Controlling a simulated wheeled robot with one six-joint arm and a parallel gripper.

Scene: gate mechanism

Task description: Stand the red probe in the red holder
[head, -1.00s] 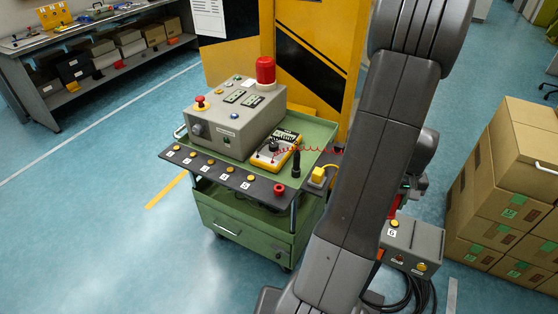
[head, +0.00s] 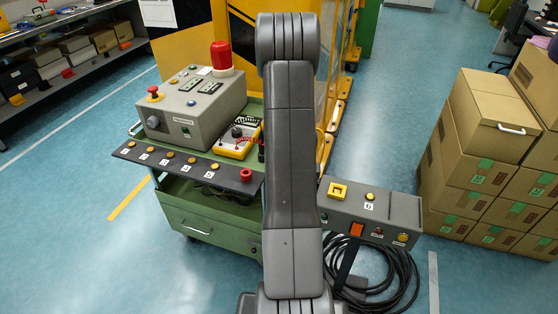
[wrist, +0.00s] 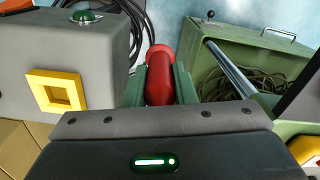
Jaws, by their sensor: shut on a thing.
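In the wrist view my gripper (wrist: 160,88) is shut on the red probe (wrist: 159,82). The probe points away between the two green fingers, and a wider red round part shows at its far end. In the head view my own arm hides the gripper and the probe. A red round fitting, which looks like the red holder (head: 246,174), sits at the right end of the dark front strip of the green trolley (head: 215,215). I cannot make out its opening at this size. My gripper is off to the right of it, beside the grey box.
A grey box marked 6 (head: 378,211) with a yellow square frame (head: 337,190) stands right of the trolley; the frame also shows in the wrist view (wrist: 43,90). Black cables (head: 400,285) coil below. A yellow meter (head: 238,140) and control box (head: 195,112) stand on the trolley. Cartons (head: 460,160) stack right.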

